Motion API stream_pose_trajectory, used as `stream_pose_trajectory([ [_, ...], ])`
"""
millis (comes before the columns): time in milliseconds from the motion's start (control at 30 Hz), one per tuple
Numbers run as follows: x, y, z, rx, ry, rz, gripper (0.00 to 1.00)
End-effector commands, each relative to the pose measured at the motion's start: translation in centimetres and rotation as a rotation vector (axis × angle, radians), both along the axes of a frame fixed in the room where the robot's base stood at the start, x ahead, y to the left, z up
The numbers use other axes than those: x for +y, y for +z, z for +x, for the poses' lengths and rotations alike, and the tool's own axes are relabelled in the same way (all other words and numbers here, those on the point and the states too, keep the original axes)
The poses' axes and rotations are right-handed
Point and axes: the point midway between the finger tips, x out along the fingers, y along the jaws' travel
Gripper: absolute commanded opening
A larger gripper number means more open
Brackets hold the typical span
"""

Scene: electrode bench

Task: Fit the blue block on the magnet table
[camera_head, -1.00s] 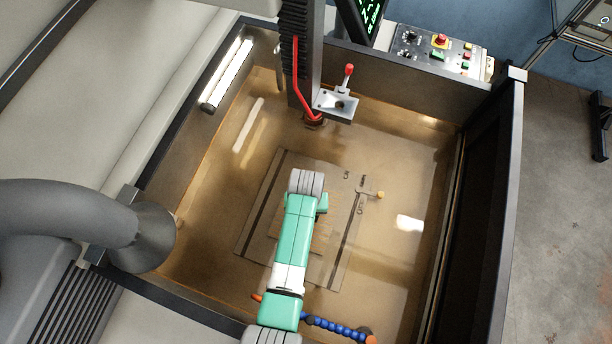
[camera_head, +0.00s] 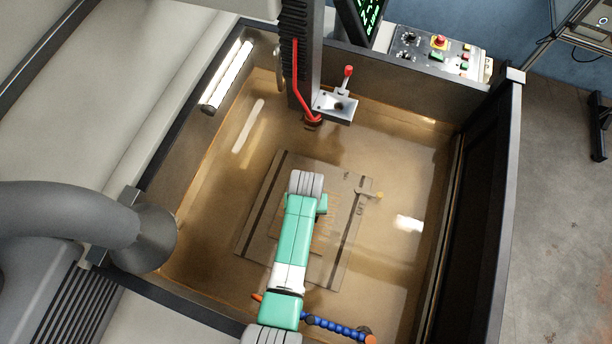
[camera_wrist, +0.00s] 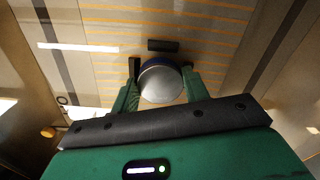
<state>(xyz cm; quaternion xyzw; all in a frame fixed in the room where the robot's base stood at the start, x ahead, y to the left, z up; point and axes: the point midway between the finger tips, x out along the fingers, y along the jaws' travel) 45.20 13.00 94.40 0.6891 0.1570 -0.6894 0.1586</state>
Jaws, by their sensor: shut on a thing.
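In the wrist view my gripper (camera_wrist: 160,75) has its two green fingers with dark tips closed on a round grey piece with a blue edge (camera_wrist: 161,85). This looks like the blue block, seen end-on from above; most of its sides are hidden. Beneath it lies the magnet table (camera_wrist: 110,32), a pale plate with orange stripes. I cannot tell whether the piece touches it. The magnet table's striped part shows to the right of the arm (camera_head: 326,226), under the liquid.
The tank (camera_head: 400,150) has brown walls and murky, reflecting liquid. A dark column with a red hose (camera_head: 304,85) hangs at the back. A blue segmented hose (camera_head: 335,326) lies near the front. A dark bar (camera_wrist: 163,45) lies beyond the piece.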

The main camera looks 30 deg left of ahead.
Motion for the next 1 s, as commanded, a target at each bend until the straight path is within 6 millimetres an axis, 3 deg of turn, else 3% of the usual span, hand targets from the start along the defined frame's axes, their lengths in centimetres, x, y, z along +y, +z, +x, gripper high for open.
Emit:
stream_pose_trajectory([
  [867,0.0,-1.6,0.1,-0.003,0.0,0.001,0.07],
  [900,0.0,-1.5,0.1,-0.003,0.0,0.001,0.53],
  [1000,0.0,-1.5,0.1,-0.002,0.0,0.001,0.7],
])
